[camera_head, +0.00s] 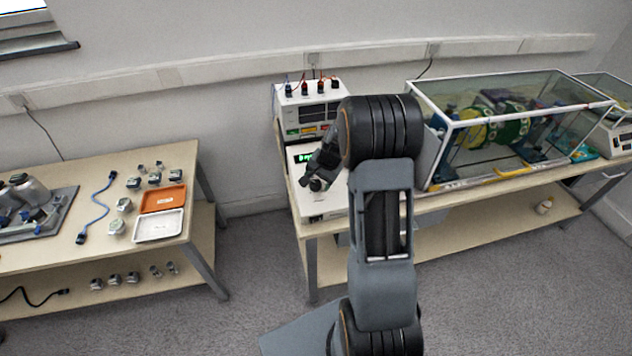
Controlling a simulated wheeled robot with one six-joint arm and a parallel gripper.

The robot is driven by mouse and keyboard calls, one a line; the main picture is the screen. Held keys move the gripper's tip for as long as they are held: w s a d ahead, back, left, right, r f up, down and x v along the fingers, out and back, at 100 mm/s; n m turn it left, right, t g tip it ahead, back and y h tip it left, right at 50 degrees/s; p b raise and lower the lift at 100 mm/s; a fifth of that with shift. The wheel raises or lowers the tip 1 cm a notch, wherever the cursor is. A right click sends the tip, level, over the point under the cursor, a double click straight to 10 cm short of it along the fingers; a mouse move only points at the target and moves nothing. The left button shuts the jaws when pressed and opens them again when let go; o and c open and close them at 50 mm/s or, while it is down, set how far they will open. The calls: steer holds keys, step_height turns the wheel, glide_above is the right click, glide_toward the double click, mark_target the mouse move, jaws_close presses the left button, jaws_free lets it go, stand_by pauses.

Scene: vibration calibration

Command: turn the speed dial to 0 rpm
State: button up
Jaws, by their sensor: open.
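The speed dial (317,185) shows as a small dark knob on the sloped top of a white control box (322,206). The box stands at the left end of the right-hand bench and has a lit green display (304,157). My gripper (314,184) is open over the box, with its fingers at the dial in the picture. I cannot tell whether the fingers touch the dial. My arm and gripper hide the right part of the box, and the dial's pointer and the display digits are too small to read.
A white instrument (312,108) with plugged leads stands behind the control box. A glass-walled enclosure (511,160) over a rotor rig is to the right. The left bench holds an orange tray (163,198), a white tray (159,226) and several small sensors. Open floor lies between the benches.

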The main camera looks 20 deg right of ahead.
mark_target(316, 184)
steer(key=shift+x, duration=1.1)
steer(key=c, duration=0.9)
